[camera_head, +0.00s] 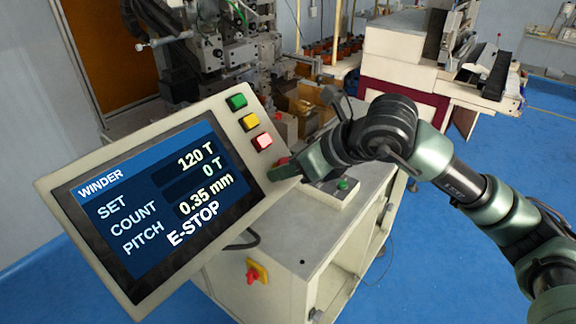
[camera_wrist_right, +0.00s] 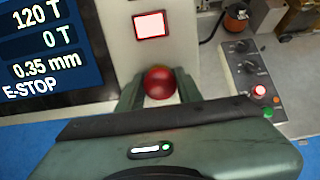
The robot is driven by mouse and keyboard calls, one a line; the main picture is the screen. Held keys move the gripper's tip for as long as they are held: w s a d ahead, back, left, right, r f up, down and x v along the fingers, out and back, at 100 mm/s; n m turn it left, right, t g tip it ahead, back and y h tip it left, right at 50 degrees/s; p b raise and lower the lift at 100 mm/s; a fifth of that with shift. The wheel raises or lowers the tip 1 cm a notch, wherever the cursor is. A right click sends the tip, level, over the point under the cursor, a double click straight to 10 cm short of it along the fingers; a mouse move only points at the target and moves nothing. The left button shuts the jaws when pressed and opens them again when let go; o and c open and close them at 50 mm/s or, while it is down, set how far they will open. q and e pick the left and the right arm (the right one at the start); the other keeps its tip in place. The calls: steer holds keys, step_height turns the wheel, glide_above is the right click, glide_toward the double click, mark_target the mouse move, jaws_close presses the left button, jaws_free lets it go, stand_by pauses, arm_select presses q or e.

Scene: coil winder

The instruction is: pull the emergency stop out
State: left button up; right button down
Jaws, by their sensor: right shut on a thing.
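The emergency stop is a round red knob (camera_wrist_right: 159,82) on the pale panel frame, below a lit red square lamp (camera_wrist_right: 150,25) in the right wrist view. The winder screen (camera_head: 155,205) reads SET 120 T, COUNT 0 T, PITCH 0.35 mm and E-STOP. My left gripper is not in view.
A green button (camera_head: 237,101) and a yellow button (camera_head: 250,122) sit above the red lamp. A small control box (camera_wrist_right: 255,75) with dark knobs lies to the right. A red and yellow rotary switch (camera_head: 256,272) is on the cabinet front (camera_head: 230,290). Blue floor is clear at right.

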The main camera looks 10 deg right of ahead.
steer(key=shift+d+r, duration=0.1)
stand_by(0.3)
steer(key=shift+s+r, duration=0.1)
steer(key=shift+s, duration=0.05)
steer(key=c, duration=0.6)
jaws_free()
steer(key=shift+s+d+r, duration=0.15)
steer(key=shift+s+d, duration=0.05)
steer(key=shift+s, duration=0.05)
steer(key=shift+c, duration=0.2)
steer(key=o, duration=0.6)
steer(key=shift+c, duration=0.2)
steer(key=shift+o, duration=0.4)
steer(key=shift+w+a, duration=0.1)
steer(key=shift+w, duration=0.1)
steer(key=shift+s, duration=0.15)
steer(key=v, duration=0.7)
